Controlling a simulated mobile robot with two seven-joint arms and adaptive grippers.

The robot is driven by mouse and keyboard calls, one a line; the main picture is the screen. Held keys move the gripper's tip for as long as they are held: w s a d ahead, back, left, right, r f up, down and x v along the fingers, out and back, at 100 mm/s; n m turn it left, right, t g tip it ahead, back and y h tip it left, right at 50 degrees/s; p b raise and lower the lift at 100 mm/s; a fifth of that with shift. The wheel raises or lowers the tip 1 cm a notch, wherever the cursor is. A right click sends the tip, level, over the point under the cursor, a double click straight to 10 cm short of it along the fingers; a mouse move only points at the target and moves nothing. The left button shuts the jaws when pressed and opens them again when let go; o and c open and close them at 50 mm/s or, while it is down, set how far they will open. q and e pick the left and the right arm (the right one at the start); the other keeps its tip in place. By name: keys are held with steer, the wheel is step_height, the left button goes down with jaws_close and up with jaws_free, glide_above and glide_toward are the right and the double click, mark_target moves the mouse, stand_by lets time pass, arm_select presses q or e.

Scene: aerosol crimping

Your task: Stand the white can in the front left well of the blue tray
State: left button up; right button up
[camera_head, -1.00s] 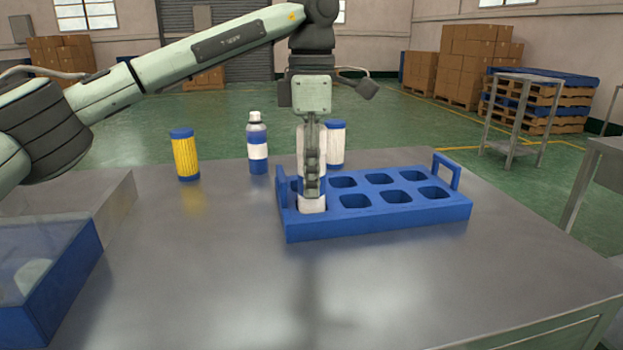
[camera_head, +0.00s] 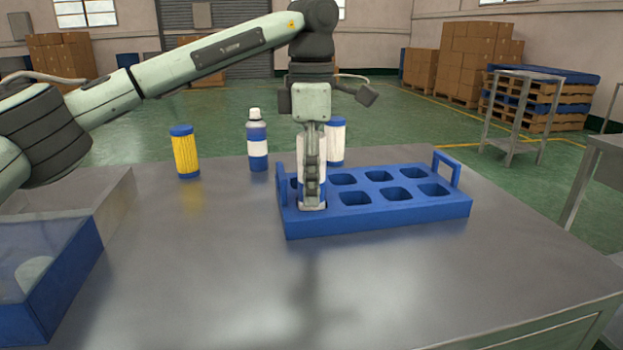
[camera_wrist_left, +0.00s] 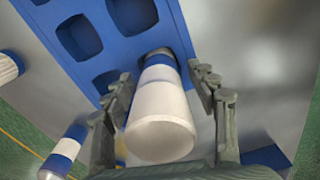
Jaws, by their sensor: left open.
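The white can (camera_wrist_left: 160,115) with a blue band stands in the front left well of the blue tray (camera_head: 390,220). Its lower end is hidden inside the well. My left gripper (camera_head: 312,203) is open, pointing down, and hides most of the can in the head view. In the left wrist view its two fingers (camera_wrist_left: 160,74) are on either side of the can, with a clear gap on the right. Contact on the left cannot be told. My right gripper is not in view.
Behind the tray stand a yellow can (camera_head: 185,155), a blue and white bottle (camera_head: 257,145) and another white can (camera_head: 336,142). A blue-walled bin (camera_head: 65,285) is at the left front. The tray's other visible wells look empty. The table front is clear.

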arm_select(q)
step_height(320, 180, up, 10)
steer(key=shift+f, duration=0.1)
steer(key=shift+r+p, duration=0.3)
steer(key=shift+r, duration=0.85)
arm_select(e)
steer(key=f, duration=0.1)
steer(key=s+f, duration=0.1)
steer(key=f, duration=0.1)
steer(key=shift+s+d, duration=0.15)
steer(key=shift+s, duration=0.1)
